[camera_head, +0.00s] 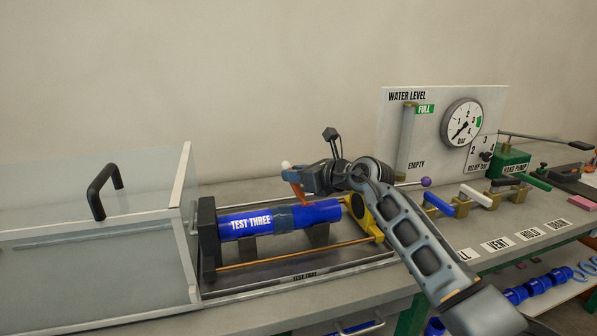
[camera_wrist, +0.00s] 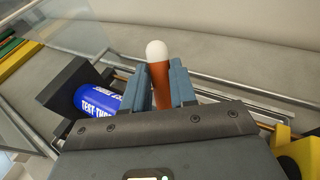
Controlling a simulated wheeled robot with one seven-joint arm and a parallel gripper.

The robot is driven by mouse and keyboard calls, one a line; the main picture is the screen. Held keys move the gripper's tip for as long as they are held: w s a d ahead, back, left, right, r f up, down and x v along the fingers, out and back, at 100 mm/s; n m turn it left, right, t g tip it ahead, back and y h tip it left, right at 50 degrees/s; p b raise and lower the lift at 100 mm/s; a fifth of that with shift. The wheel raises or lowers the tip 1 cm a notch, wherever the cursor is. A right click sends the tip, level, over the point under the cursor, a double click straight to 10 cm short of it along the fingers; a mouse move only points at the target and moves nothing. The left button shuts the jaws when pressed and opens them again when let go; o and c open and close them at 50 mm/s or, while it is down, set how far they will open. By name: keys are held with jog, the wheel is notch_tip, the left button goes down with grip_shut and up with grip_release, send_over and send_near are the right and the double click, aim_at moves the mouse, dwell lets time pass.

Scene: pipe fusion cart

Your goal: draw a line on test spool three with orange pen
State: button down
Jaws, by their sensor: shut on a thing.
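The blue test spool three (camera_head: 262,222), lettered "TEST THREE", lies level in a holder between a dark end block (camera_head: 208,240) and a yellow clamp (camera_head: 362,217). My gripper (camera_head: 297,180) is over the spool, shut on the orange pen (camera_head: 299,194). The pen's lower end is at or just above the spool's top near the band; I cannot tell if it touches. In the wrist view the pen (camera_wrist: 159,82), white end up, stands between the jaws (camera_wrist: 165,88). The spool (camera_wrist: 97,105) shows at left, partly hidden by my gripper.
A clear-walled box with a black handle (camera_head: 103,190) stands left of the holder. A gauge board (camera_head: 440,130) stands at the back right. A row of coloured valve handles (camera_head: 475,194) and a green hand pump (camera_head: 512,162) are to the right. Several blue pieces lie below the bench.

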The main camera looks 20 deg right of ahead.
jog(key=shift+d+p, duration=0.3)
jog(key=shift+d, duration=0.7)
jog(key=shift+a+p, duration=0.65)
jog(key=shift+p, duration=0.05)
jog(key=shift+a+p, duration=0.35)
jog(key=shift+d, duration=1)
jog(key=shift+a+p, duration=0.7)
jog(key=shift+p, duration=0.15)
jog(key=shift+a+p, duration=0.3)
jog(key=shift+f, duration=0.1)
jog(key=shift+d, duration=0.5)
dwell(0.5)
